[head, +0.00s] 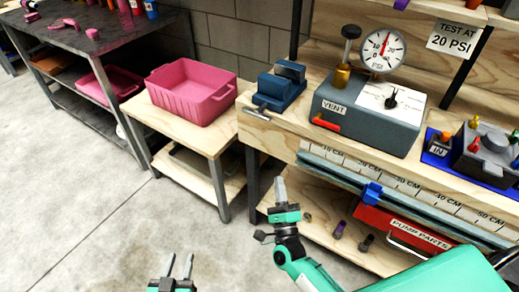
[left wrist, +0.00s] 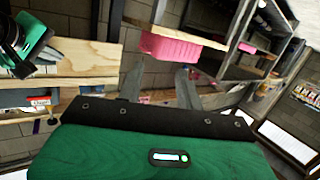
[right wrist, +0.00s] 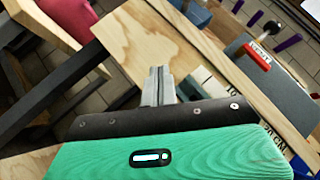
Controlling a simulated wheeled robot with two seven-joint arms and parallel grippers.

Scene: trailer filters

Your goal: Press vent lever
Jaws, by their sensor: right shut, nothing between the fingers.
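The vent lever (head: 326,124) is a small red-orange handle on the front of a grey pump box (head: 362,133), below a "VENT" label. In the right wrist view the red lever (right wrist: 257,57) is at the upper right, well apart from my fingers. My right gripper (head: 280,189) is shut and empty, in front of the bench edge, left of and below the lever. Its closed fingers also show in the right wrist view (right wrist: 158,84). My left gripper (head: 176,266) is open and empty, low over the floor. Its spread fingers show in the left wrist view (left wrist: 160,84).
A pressure gauge (head: 383,50) stands on the box. A blue vise (head: 275,88) is on the bench left of it. A pink bin (head: 193,92) sits on a low side table. A blue tray (head: 440,152) with a grey part is at right.

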